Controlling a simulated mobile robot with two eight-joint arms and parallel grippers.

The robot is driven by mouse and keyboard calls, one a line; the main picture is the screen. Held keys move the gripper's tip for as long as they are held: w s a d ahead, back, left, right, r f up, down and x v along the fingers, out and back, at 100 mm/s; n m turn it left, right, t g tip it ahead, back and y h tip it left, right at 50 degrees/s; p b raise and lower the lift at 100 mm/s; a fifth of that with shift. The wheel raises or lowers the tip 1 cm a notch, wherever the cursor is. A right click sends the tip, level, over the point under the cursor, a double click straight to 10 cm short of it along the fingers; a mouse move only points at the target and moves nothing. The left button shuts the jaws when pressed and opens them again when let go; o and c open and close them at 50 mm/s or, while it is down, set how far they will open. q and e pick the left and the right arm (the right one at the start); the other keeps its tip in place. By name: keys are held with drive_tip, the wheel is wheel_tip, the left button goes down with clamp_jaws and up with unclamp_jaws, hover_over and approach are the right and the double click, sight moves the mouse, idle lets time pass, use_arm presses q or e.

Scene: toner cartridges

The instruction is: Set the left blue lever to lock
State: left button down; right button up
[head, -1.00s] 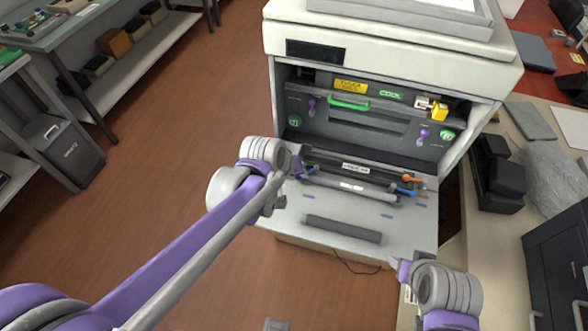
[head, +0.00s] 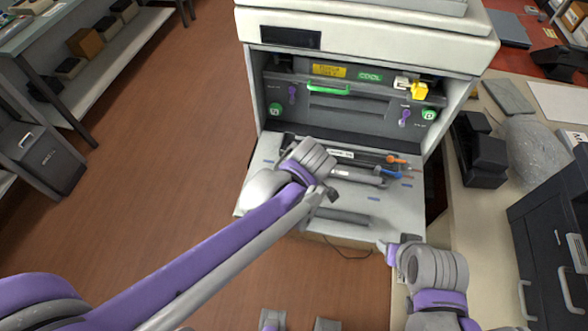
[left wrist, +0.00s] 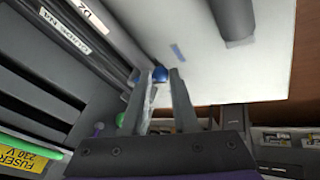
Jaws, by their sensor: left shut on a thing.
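The left blue lever shows in the left wrist view as a round blue knob (left wrist: 160,74), between the fingertips of my left gripper (left wrist: 161,84), which is shut on it. In the head view this lever and the left fingertips are hidden behind my left wrist, over the left end of the toner cartridge (head: 345,154) on the printer's open tray (head: 262,178). The lever's lock marking cannot be read. My right gripper (head: 382,247) is in front of the tray's right corner, away from the levers; its jaw opening is unclear.
Another blue lever (head: 392,174) and an orange lever (head: 397,160) sit at the cartridge's right end. A dark roller (head: 350,217) lies at the tray's front. The fuser panel with a green handle (head: 328,88) stands behind. Wooden floor (head: 140,150) is free at left.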

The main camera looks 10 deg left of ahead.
use_arm(q)
drive_tip(key=shift+d+f, duration=0.1)
idle(0.5)
drive_tip(key=c, duration=1)
unclamp_jaws()
drive_tip(key=o, duration=0.3)
drive_tip(key=shift+o, duration=0.2)
drive_tip(key=p+v, duration=0.1)
drive_tip(key=v, duration=0.9)
drive_tip(key=shift+r, duration=0.35)
drive_tip(key=shift+s, duration=0.1)
drive_tip(key=s+a+f+m+h, duration=0.2)
drive_tip(key=s+a+f+m, duration=0.7)
drive_tip(key=a+m, duration=0.3)
drive_tip(key=shift+s+a, duration=0.45)
drive_tip(key=shift+s, duration=0.05)
